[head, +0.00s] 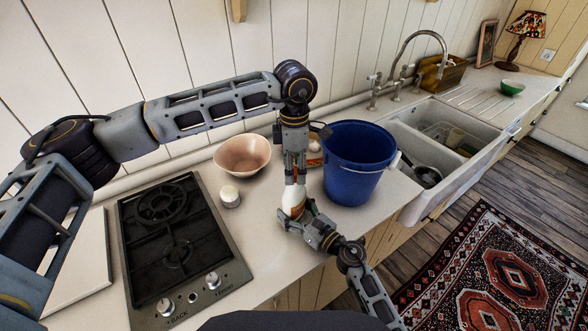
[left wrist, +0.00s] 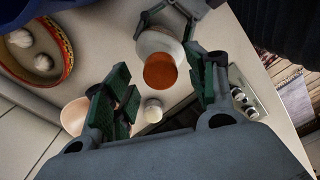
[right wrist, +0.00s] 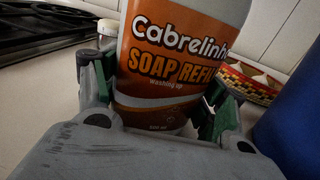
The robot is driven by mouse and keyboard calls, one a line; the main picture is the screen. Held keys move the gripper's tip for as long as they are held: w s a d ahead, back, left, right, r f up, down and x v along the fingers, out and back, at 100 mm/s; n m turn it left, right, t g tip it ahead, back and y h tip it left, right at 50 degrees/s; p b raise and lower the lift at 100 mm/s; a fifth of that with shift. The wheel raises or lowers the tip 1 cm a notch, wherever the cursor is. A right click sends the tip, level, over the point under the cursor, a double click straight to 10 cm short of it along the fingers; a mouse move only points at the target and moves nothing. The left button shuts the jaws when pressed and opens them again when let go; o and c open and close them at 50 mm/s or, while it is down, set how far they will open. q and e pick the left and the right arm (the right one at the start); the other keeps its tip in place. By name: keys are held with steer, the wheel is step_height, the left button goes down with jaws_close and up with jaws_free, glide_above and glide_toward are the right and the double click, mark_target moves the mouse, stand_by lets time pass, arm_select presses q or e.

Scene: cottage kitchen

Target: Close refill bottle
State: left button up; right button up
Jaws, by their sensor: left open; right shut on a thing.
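The refill bottle (head: 293,196) stands on the counter, white above with an orange label. The label reads "SOAP REFILL" in the right wrist view (right wrist: 160,60). My right gripper (head: 300,218) is shut on the bottle low on its body, with a finger on each side (right wrist: 155,105). My left gripper (head: 294,172) points down just above the bottle, open. In the left wrist view, a round orange face (left wrist: 160,72) shows between its fingers (left wrist: 158,88), in front of the pale bottle body (left wrist: 155,42). I cannot tell whether it is a cap, nor whether it is seated.
A blue bucket (head: 355,170) stands close to the right. A patterned bowl of garlic (left wrist: 68,50) sits behind my left gripper. The sink (head: 405,135) lies right.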

arm_select(q)
step_height(320, 180, up, 11)
stand_by(0.6)
steer(key=shift+f, duration=0.1)
arm_select(e)
steer(key=o, duration=2.1)
steer(key=shift+c, duration=0.2)
steer(key=shift+d, duration=0.1)
steer(key=shift+v, duration=5.9)
arm_select(q)
steer(key=shift+f, duration=0.1)
